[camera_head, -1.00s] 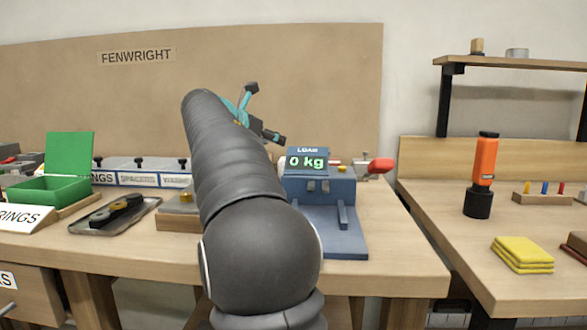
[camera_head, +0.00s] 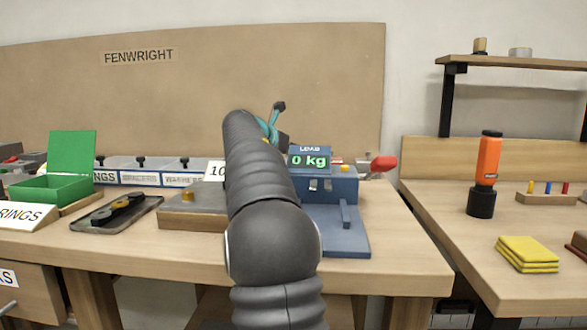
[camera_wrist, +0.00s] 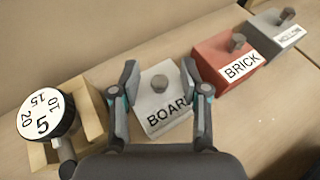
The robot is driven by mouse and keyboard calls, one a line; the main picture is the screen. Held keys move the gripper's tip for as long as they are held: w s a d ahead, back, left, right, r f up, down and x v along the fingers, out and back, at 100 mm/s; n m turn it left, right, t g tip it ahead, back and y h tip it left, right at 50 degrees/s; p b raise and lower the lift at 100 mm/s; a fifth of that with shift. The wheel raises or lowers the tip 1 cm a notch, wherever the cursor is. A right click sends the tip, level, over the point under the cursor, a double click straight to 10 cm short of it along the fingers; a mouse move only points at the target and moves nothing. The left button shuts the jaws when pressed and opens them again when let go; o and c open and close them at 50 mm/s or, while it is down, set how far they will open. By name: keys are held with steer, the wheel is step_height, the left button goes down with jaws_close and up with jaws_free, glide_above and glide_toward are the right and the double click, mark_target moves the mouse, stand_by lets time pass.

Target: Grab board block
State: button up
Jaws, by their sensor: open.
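The board block (camera_wrist: 158,112) is a pale grey block with a label reading "BOAR" and a grey knob on top. It shows in the wrist view between the two fingers of my gripper (camera_wrist: 160,90), which is open with one finger on each side. I cannot tell whether the fingers touch it. In the head view my own arm hides the block, and only a small part of my gripper (camera_head: 273,125) shows beyond the arm.
In the wrist view a red block labelled BRICK (camera_wrist: 228,65) and a grey block (camera_wrist: 277,30) stand to the right. A round dial (camera_wrist: 45,115) with numbers stands left, by a wooden holder. In the head view a blue load tester (camera_head: 330,190) is right of my arm.

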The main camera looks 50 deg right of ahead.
jaws_close()
steer(key=shift+r, duration=0.1)
